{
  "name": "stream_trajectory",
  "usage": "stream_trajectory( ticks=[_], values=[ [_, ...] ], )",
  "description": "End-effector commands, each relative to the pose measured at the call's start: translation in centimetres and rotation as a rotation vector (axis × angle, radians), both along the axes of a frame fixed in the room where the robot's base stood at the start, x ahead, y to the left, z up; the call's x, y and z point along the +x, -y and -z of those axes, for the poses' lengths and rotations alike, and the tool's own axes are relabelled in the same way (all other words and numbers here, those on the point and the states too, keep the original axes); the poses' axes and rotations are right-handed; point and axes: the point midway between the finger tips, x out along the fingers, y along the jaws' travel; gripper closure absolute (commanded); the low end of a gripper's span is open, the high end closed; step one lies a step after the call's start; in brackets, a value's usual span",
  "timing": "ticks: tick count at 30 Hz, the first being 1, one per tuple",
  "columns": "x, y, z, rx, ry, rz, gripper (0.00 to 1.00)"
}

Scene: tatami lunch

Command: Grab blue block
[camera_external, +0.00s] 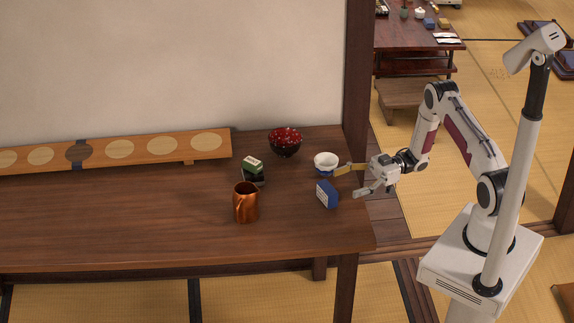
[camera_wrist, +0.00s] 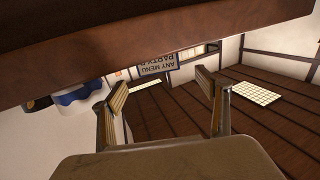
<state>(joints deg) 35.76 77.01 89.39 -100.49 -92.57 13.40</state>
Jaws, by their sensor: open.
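The blue block (camera_external: 329,194) stands upright near the right end of the table, with a pale, marked face toward the left. My gripper (camera_external: 348,182) is open and empty at the table's right end, just right of the block. Its far finger reaches close to the white bowl (camera_external: 325,161); contact cannot be told. In the wrist view, which is upside down, both fingers (camera_wrist: 162,90) are spread with nothing between their pads. A lettered panel (camera_wrist: 157,64) shows beyond them; I cannot tell whether it is the block. The blue-and-white bowl (camera_wrist: 78,98) is at left there.
On the table (camera_external: 120,225) are a copper mug (camera_external: 246,204), a small green-topped stack (camera_external: 253,168), a red-and-black bowl (camera_external: 285,140) and a long board with discs (camera_external: 120,149). A wooden post (camera_external: 357,80) rises behind the right end. The front right tabletop is clear.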

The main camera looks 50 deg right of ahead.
Motion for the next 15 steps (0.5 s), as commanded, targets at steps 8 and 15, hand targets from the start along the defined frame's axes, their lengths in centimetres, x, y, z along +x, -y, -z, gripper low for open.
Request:
stream_trajectory(
  ticks=[8,15],
  values=[
    [0.5,-1.0,-0.1,0.000,0.000,-0.001,0.25],
    [1.1,-2.3,-0.1,-0.001,0.000,0.000,0.25]
  ],
)
